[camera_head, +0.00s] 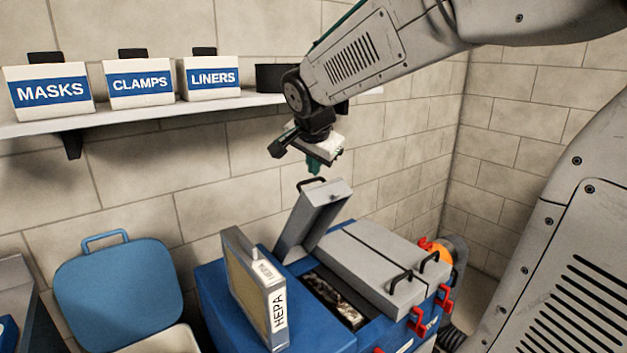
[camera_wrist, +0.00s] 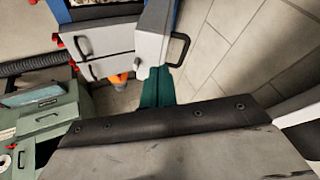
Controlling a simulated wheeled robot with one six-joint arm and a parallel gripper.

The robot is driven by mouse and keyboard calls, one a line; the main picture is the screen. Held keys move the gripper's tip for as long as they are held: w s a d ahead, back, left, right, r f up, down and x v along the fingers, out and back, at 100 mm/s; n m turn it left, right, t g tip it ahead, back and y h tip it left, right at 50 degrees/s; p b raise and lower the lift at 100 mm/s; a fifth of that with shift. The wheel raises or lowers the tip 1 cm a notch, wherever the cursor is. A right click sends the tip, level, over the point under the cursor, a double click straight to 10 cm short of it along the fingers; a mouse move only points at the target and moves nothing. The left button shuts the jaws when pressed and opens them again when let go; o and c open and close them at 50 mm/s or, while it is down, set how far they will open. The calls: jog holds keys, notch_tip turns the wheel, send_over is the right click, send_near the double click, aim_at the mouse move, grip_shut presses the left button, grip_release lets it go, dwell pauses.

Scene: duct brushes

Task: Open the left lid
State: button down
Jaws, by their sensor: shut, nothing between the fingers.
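The left lid (camera_head: 318,212) is a grey panel with a black handle (camera_head: 311,183). It stands raised and tilted back at the rear of the blue box (camera_head: 225,300), and the opening (camera_head: 335,298) below it shows dark, rough contents. Two other grey lids (camera_head: 370,257) to its right lie closed. My gripper (camera_head: 314,168) is shut and empty, with green fingers, just above the raised lid's handle; touching or apart is unclear. In the wrist view, the green fingers (camera_wrist: 157,92) show below a grey lid (camera_wrist: 153,38) with a black handle (camera_wrist: 180,50).
A HEPA filter (camera_head: 257,292) stands upright at the box's left. Red latches (camera_head: 417,322) line the box front. A shelf (camera_head: 150,115) with labelled boxes is on the wall behind. A blue-lidded container (camera_head: 118,290) stands left. A green drawer unit (camera_wrist: 42,125) shows in the wrist view.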

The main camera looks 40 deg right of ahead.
aim_at(313, 179)
jog(key=shift+m, duration=0.9)
jog(key=w+d, duration=0.1)
jog(key=w, duration=0.1)
jog(key=w+d, duration=0.1)
jog(key=w, duration=0.1)
jog(key=shift+d+f, duration=0.15)
jog(key=x, duration=0.9)
jog(key=shift+w+d, duration=0.15)
jog(key=w+r, duration=0.2)
jog(key=w, duration=1.1)
jog(key=shift+w+a+r+g, duration=0.15)
jog(key=shift+w+a+g, duration=0.1)
jog(key=shift+w+g, duration=0.15)
jog(key=shift+s, duration=0.1)
